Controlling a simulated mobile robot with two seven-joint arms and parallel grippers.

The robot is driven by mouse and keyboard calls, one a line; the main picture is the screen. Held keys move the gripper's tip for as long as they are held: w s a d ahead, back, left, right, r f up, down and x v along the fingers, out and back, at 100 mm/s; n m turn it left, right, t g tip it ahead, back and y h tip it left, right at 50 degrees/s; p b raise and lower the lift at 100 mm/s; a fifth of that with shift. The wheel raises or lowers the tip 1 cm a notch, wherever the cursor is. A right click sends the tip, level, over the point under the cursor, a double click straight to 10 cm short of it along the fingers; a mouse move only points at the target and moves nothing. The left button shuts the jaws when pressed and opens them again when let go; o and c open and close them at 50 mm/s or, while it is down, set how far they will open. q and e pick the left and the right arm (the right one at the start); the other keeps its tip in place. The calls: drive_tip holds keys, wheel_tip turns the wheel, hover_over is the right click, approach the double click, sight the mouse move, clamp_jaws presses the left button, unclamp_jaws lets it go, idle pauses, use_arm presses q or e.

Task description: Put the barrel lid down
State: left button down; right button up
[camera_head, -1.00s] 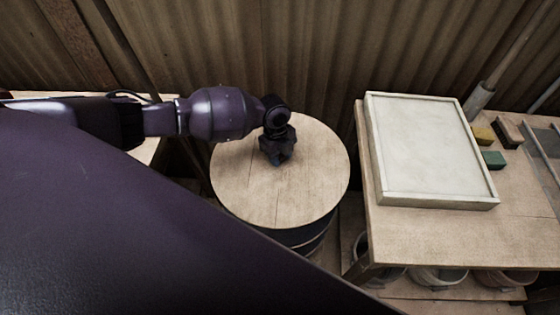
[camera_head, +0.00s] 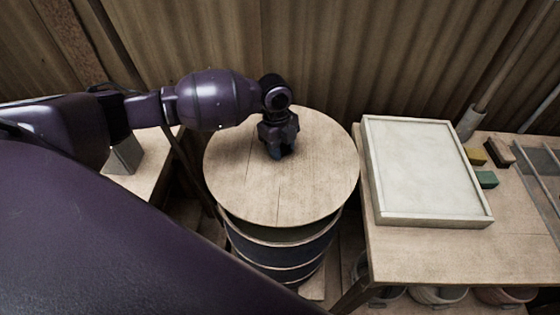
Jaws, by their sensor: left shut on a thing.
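The barrel lid (camera_head: 250,190) is a round, pale wooden disc. It lies over the top of the dark banded barrel (camera_head: 290,258), and a dark gap shows under its front edge; I cannot tell whether it touches the rim. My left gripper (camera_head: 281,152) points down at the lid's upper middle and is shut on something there. The fingers hide what they hold, likely a handle on the lid. My right gripper is not in view.
A wooden table (camera_head: 430,255) on the right bears a white framed tray (camera_head: 425,165) and small coloured blocks (camera_head: 486,179). Buckets (camera_head: 440,294) stand beneath it. A grey block (camera_head: 125,157) sits on a bench at left. A corrugated wall (camera_head: 330,60) closes the back.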

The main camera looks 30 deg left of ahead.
sight(282, 146)
use_arm(q)
wheel_tip(282, 146, up, 6)
drive_tip(key=shift+r+p, duration=0.25)
drive_tip(key=shift+p, duration=0.1)
